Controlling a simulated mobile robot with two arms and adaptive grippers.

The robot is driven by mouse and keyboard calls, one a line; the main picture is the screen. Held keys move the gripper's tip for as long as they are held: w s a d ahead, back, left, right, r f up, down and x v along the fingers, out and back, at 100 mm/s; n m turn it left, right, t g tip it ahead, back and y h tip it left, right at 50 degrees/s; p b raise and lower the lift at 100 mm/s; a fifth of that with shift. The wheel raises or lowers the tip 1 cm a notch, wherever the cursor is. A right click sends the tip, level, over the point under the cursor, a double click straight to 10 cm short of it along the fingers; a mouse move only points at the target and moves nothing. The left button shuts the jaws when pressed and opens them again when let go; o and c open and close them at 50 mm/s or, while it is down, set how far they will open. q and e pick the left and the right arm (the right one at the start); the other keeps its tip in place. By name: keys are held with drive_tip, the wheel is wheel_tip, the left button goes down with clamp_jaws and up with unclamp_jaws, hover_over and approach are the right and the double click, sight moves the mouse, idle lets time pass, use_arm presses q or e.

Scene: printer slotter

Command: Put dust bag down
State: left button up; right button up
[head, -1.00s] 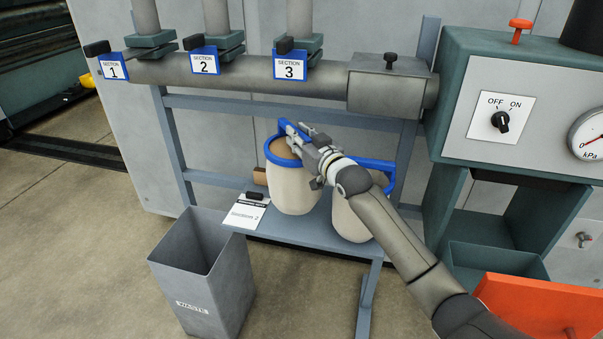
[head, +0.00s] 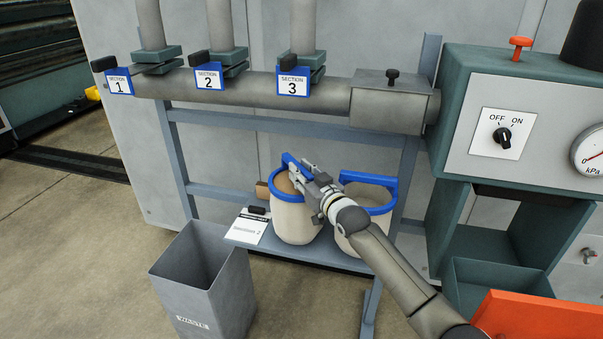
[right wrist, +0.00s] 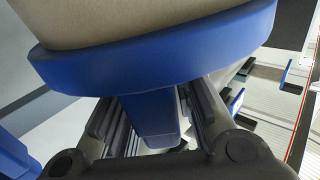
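A cream dust bag (head: 296,222) with a blue rim stands upright on the grey-blue shelf (head: 318,258), or just above it; I cannot tell if its base touches. My right gripper (head: 305,176) is at its rim in the head view. In the right wrist view the bag's blue rim (right wrist: 150,62) is close, and its blue tab (right wrist: 150,118) sits between the fingers, which appear shut on it. A second blue-rimmed bag (head: 366,231) stands just to the right, partly hidden by my arm. My left gripper is not in view.
A white card (head: 249,231) lies at the shelf's left end. A grey waste bin (head: 205,290) stands in front at left. The teal machine (head: 460,140) and an orange panel (head: 540,318) are at right. Labelled pipe sections run above.

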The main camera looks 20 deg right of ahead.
drive_tip(key=o, duration=0.3)
drive_tip(key=shift+r, duration=0.1)
drive_tip(key=s+d, duration=0.2)
drive_tip(key=s, duration=1)
drive_tip(key=shift+d, duration=0.15)
